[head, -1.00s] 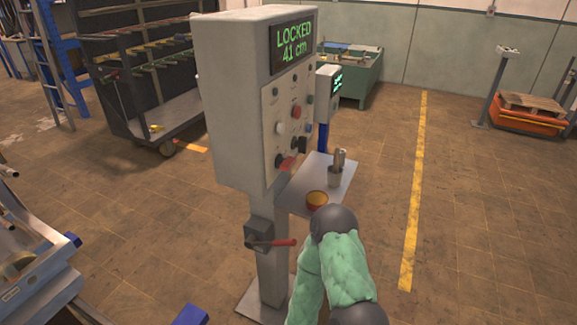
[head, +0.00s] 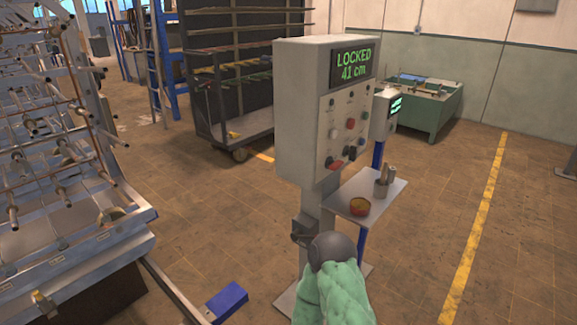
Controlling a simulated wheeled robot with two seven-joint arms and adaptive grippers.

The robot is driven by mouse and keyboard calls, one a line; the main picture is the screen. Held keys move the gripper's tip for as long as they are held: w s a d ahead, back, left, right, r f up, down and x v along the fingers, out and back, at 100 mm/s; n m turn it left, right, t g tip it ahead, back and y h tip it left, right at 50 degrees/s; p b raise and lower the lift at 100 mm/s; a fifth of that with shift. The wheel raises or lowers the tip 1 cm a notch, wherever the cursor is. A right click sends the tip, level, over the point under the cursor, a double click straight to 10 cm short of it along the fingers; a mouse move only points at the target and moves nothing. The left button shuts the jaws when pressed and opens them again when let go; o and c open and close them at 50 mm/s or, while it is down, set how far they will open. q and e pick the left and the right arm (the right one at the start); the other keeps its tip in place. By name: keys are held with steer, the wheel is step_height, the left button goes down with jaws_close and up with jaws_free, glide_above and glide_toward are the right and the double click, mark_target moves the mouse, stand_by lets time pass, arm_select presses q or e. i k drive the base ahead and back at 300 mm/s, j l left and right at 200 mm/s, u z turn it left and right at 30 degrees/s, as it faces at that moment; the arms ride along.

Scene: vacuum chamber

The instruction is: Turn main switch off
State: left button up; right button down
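A grey control cabinet (head: 297,112) stands on a post, with a screen (head: 352,66) reading "LOCKED 41 cm". Its front carries several buttons and knobs, including a red button (head: 350,124) and a red-handled control (head: 335,163) low on the panel. A grey box (head: 301,231) is fixed to the post below the cabinet; no red lever shows on it now, and my arm covers the area beside it. I cannot tell which control is the main switch. My green-sleeved arm with a dark round joint rises in front of the post. Neither gripper shows.
A metal rack frame (head: 75,262) fills the left. A blue block (head: 228,300) is low in front. The floor at right is open.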

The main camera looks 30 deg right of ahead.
mark_target(331, 164)
steer(key=l+u, duration=1.25)
steer(key=k+j, duration=0.05)
steer(key=j, duration=0.1)
